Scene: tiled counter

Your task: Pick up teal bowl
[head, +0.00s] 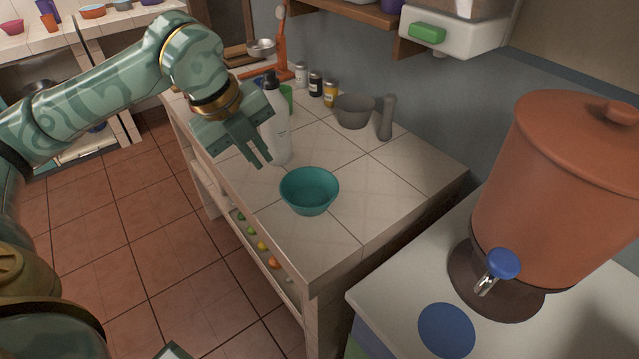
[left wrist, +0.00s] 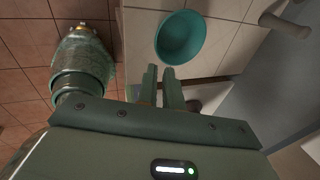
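The teal bowl (head: 309,191) stands upright and looks empty on the tiled counter, near its front left edge. It also shows at the top of the left wrist view (left wrist: 181,38). My left gripper (head: 262,160) points down above the counter's left edge, behind and left of the bowl, apart from it. In the left wrist view its two fingers (left wrist: 161,72) show a narrow gap with nothing between them, below the bowl in the picture.
A white bottle (head: 276,125) stands close by my left gripper. A terracotta dispenser (head: 560,190) is at right. The counter right of the bowl is clear.

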